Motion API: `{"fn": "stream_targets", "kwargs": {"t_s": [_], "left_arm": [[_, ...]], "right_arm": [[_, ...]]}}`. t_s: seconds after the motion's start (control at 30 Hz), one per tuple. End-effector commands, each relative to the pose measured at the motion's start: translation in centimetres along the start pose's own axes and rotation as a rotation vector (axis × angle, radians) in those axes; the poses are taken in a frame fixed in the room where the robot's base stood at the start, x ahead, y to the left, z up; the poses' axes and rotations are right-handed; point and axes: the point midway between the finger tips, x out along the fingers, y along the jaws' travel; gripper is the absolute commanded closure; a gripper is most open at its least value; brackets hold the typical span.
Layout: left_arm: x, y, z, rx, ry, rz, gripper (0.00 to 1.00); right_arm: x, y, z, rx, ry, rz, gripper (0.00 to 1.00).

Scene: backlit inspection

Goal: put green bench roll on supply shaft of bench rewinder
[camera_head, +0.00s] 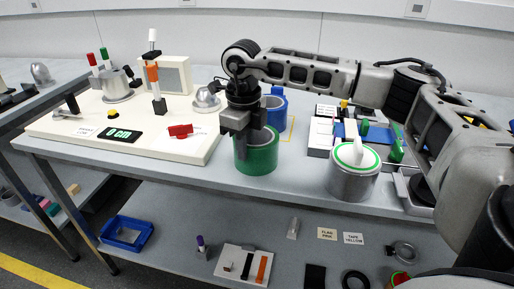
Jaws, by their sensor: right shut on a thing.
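The green bench roll (257,158) is a hollow green cylinder, upright, near the front edge of the bench in the middle of the view. My right gripper (241,128) points down and is shut on its left rim. I cannot tell whether the roll touches the bench or hangs just above it. The bench rewinder (190,147) is a cream base to the left, with a "0 cm" display (120,135), a red lever (180,130) and upright posts. My left gripper is out of view.
A blue roll (277,97) stands behind the green one, near a yellow outline on the bench. A metal can (353,182) with a white and green top stands to the right. A lower shelf holds a blue tray (126,233) and small parts.

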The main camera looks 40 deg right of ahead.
Motion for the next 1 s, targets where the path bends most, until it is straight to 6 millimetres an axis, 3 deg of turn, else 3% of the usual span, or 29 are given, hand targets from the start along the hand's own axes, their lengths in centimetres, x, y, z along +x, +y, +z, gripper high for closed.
{"fn": "stream_targets", "kwargs": {"t_s": [0.27, 1.0], "left_arm": [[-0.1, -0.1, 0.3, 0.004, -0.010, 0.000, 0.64], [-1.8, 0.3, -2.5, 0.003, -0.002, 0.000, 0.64]], "right_arm": [[-0.2, 0.0, 0.0, -0.001, -0.002, -0.001, 1.00], [-4.4, 0.0, 0.1, -0.001, -0.003, -0.001, 1.00]]}}
